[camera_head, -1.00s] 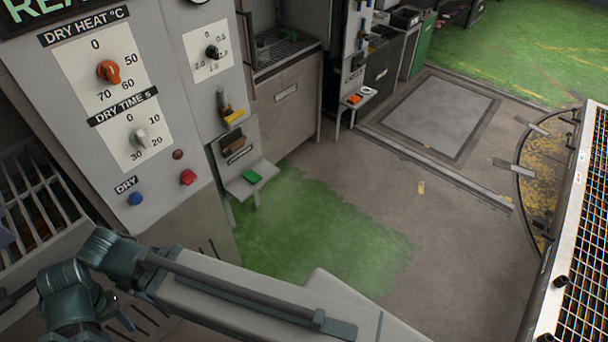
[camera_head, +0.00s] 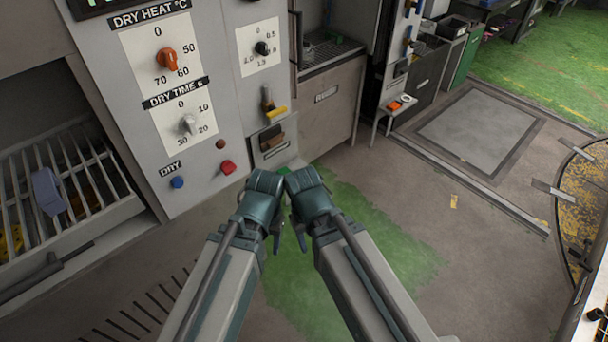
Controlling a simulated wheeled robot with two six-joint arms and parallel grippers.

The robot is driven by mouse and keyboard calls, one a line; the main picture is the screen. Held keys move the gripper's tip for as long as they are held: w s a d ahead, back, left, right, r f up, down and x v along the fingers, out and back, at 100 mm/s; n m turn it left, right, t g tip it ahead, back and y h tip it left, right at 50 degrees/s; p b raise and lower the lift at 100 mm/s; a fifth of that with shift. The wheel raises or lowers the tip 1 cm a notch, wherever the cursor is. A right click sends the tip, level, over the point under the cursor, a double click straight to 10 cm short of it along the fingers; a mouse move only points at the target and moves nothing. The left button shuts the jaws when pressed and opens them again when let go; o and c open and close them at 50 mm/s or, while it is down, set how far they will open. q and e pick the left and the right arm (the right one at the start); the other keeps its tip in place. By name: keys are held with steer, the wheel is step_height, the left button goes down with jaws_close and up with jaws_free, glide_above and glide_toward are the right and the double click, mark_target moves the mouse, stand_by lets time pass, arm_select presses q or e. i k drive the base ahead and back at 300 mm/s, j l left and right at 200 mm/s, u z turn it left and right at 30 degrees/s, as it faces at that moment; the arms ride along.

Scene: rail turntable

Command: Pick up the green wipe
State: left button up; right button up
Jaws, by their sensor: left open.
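The control panel (camera_head: 215,135) has knobs and buttons, with a yellow-handled tool (camera_head: 275,110) and a brown block (camera_head: 271,138) near the shelf. A barred rack (camera_head: 85,190) is at the left. Another small shelf (camera_head: 398,108) holds an orange item.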

mark_target(284, 170)
steer(key=i+l+u, duration=0.1)
steer(key=u, duration=0.25)
steer(key=i+l+u, duration=0.1)
steer(key=u, duration=0.25)
steer(key=i+l+u, duration=0.15)
steer(key=l, duration=0.25)
steer(key=i+l+u, duration=0.15)
steer(key=l, duration=0.25)
steer(key=i+l+u, duration=0.15)
steer(key=l, duration=0.25)
steer(key=i+l, duration=0.1)
steer(key=l, duration=0.4)
steer(key=i+l, duration=0.15)
steer(key=l, duration=0.3)
steer(key=i+l, duration=0.1)
steer(key=l, duration=0.4)
steer(key=i+l+u, duration=0.1)
steer(key=l, duration=0.35)
